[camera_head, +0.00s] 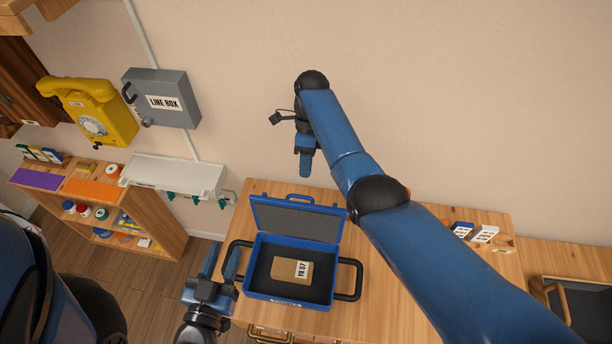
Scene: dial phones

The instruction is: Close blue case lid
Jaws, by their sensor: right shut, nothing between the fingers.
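The blue case (249,280) sits on the wooden table with its black side handles out. Its lid (297,222) stands open at the back, with grey lining facing forward. A brown block labelled "YR 57" (291,269) lies inside the case. My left gripper (221,262) is open at the left of the case, its fingers pointing up beside the left handle; I cannot tell whether they touch it. My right gripper (304,172) is shut and empty, pointing down above and behind the raised lid, apart from it.
My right arm spans the space right of the case. Blue and white labelled boxes (473,232) stand at the table's right. A yellow dial phone (91,111), a grey line box (162,98) and a white shelf (173,175) are on the left wall. A low bookcase (158,220) stands below.

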